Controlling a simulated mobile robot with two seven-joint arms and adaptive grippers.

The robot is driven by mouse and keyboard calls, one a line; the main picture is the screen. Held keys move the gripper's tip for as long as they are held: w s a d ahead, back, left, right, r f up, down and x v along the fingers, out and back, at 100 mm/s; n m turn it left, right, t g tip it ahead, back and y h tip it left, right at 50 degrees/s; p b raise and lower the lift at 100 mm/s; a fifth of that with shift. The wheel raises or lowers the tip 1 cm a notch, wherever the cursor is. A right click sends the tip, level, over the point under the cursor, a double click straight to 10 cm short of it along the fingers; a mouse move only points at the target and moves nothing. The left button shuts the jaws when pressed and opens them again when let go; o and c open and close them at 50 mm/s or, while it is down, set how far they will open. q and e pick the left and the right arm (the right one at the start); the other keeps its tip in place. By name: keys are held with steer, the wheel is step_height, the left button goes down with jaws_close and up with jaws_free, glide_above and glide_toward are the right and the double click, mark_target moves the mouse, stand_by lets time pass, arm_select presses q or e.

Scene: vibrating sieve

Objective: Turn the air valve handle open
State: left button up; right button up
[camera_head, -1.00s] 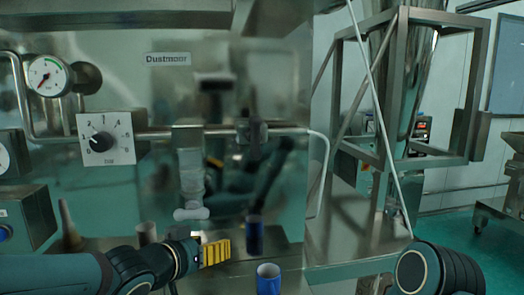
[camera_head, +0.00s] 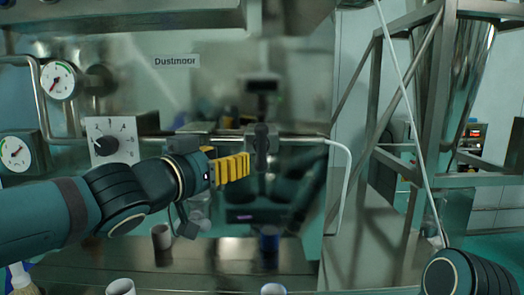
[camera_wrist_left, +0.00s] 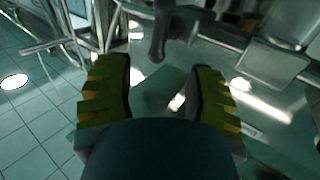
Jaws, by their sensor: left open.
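The air valve handle (camera_head: 262,146) is a dark upright piece on the horizontal steel pipe of the panel. My left gripper (camera_head: 234,168), with yellow ribbed fingers, is just left of the handle in the head view. In the left wrist view the fingers (camera_wrist_left: 160,75) are spread apart with nothing held between them. A dark handle (camera_wrist_left: 159,32) shows there beyond the fingertips, near the middle of the gap; I cannot tell any contact. My right gripper is out of view; only part of that arm shows at the lower right.
A white hose (camera_head: 346,190) hangs right of the valve, beside a steel frame (camera_head: 425,120).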

mark_target(258, 149)
arm_select(q)
steer(key=b+x, duration=0.2)
steer(key=x, duration=0.8)
steer(key=shift+w+d+f, duration=0.1)
steer(key=shift+w+d, duration=0.4)
steer(key=shift+w, duration=0.15)
steer(key=shift+c, duration=0.3)
jaws_close()
